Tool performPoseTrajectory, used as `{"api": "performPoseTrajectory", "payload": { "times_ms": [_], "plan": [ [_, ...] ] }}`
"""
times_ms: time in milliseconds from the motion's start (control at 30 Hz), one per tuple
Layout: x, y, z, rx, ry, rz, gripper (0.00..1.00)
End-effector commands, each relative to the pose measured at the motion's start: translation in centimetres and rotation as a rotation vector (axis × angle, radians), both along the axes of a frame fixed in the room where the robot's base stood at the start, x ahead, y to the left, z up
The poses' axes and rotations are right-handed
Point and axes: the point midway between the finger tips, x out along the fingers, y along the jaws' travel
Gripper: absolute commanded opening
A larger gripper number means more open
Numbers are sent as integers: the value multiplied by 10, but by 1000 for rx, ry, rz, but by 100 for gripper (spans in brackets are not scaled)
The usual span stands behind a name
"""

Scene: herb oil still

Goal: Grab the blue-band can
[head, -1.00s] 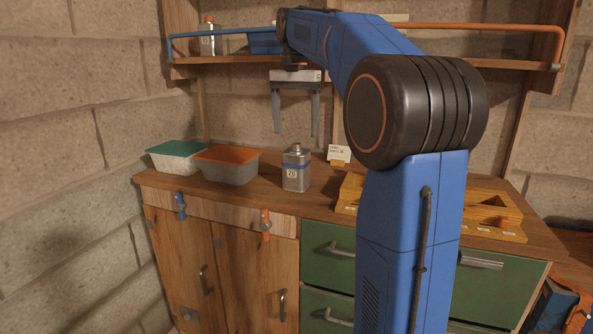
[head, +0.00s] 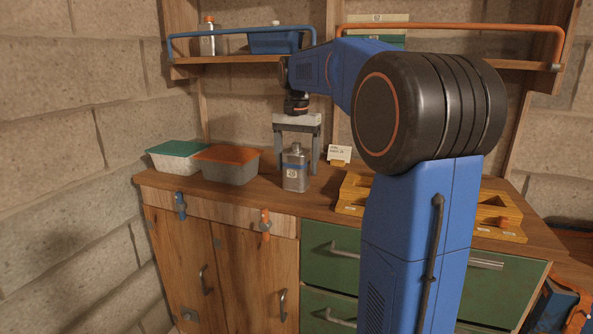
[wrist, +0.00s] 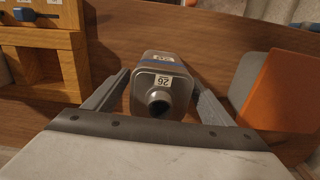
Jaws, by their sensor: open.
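The blue-band can (head: 295,171) is a grey metal can with a narrow neck, a blue band and a white label. It stands upright on the wooden counter (head: 325,196). My gripper (head: 296,168) points down over it, open, with one finger on each side of the can. In the wrist view the can (wrist: 161,88) sits between the two spread fingers of my gripper (wrist: 160,92), its open neck facing the camera. The fingers appear apart from the can, with a small gap on each side.
A grey tub with an orange lid (head: 226,165) stands close left of the can, and a tub with a green lid (head: 176,156) is beyond it. A yellow wooden rack (head: 352,193) and a small card (head: 340,154) are to the right. A shelf (head: 235,58) is above.

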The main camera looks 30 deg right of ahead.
Motion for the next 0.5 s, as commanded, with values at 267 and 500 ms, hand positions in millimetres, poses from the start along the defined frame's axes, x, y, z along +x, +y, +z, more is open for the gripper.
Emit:
{"api": "performPoseTrajectory", "payload": {
  "times_ms": [267, 500],
  "plan": [
    [0, 0, -2, -1, -1, 0, 74],
    [0, 0, -2, 0, 0, 0, 17]
  ]
}}
